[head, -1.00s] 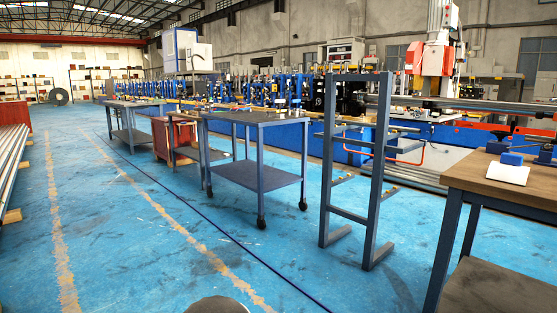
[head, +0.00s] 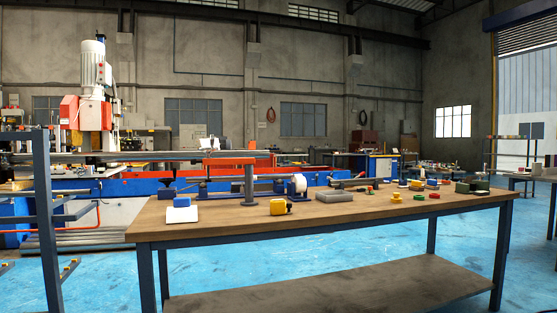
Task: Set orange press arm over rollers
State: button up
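An orange bar (head: 228,161), which looks like the press arm, lies level at the top of a dark post (head: 249,186) on the wooden workbench (head: 350,210). It points left from the post, above a low blue fixture (head: 215,187). A white roller-like disc (head: 298,184) stands on the bench to the right of the post. I cannot tell clearly which parts are the rollers, or whether the orange bar is over any. My gripper is not in view.
A blue-grey frame (head: 46,220) stands at the left. Blue floor shows beyond.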

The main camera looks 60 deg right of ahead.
aim_at(207, 161)
jog(key=z, duration=2.4)
jog(key=i, duration=1.7)
jog(key=u, duration=1.25)
